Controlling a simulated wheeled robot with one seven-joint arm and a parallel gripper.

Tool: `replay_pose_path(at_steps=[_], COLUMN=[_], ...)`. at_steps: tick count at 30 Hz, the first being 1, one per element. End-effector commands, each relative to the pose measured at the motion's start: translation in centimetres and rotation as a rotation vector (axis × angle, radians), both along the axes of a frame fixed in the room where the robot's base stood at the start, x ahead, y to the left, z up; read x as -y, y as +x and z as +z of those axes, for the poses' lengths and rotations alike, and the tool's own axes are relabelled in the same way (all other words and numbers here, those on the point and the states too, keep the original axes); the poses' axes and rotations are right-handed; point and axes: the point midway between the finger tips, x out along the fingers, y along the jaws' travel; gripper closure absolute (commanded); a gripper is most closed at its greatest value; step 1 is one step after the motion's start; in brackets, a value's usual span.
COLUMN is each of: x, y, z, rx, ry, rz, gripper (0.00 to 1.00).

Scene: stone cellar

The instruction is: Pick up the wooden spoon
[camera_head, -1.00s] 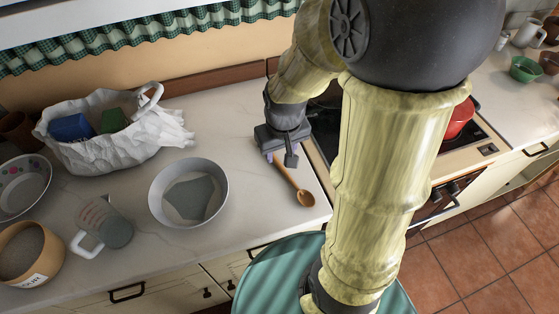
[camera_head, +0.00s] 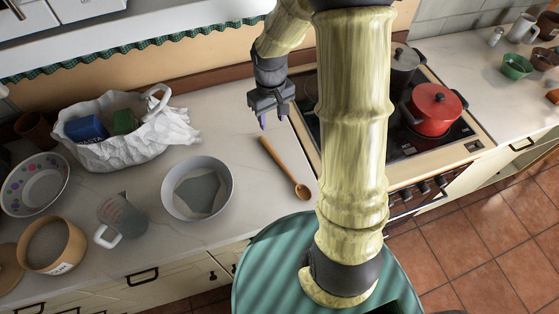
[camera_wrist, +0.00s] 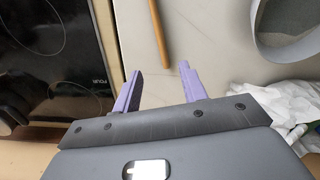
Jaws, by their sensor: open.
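The wooden spoon (camera_head: 283,167) lies on the pale countertop (camera_head: 250,194) left of the stove, its bowl end toward the counter's front edge. My gripper (camera_head: 274,121) is above the counter, near the far end of the spoon's handle. In the wrist view my gripper (camera_wrist: 158,88) is open with its purple fingers apart and nothing between them. The spoon's handle (camera_wrist: 155,32) shows there beyond the fingertips, roughly in line with the gap; the bowl is outside that view.
A grey bowl (camera_head: 222,199) stands left of the spoon. A white bag (camera_head: 90,152) with blue and green items is behind it. The black stovetop (camera_head: 402,142) with a red pot (camera_head: 436,113) is to the right. A measuring jug (camera_head: 128,215) stands further left.

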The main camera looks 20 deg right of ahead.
Motion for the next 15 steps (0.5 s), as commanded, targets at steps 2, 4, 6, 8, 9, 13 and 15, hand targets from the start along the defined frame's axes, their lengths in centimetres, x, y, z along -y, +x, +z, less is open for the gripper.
replay_pose_path(at_steps=[2,4,6,8,9,13,15], x=[0.0,0.0,0.0,0.0,0.0,0.0,0.0], y=[-0.1,-0.1,-0.1,-0.1,-0.1,-0.1,-0.1], z=[-1.4,-2.6,-3.7,-4.7,-5.3,-7.3,-8.3], rx=[-0.006,-0.006,-0.006,-0.006,-0.005,-0.004,-0.004], ry=[0.0,0.0,0.0,0.0,0.0,0.0,0.0], rz=[0.001,0.001,0.001,0.001,0.001,0.001,0.001], gripper=[0.58,0.58,0.58,0.58,0.58,0.58,0.58])
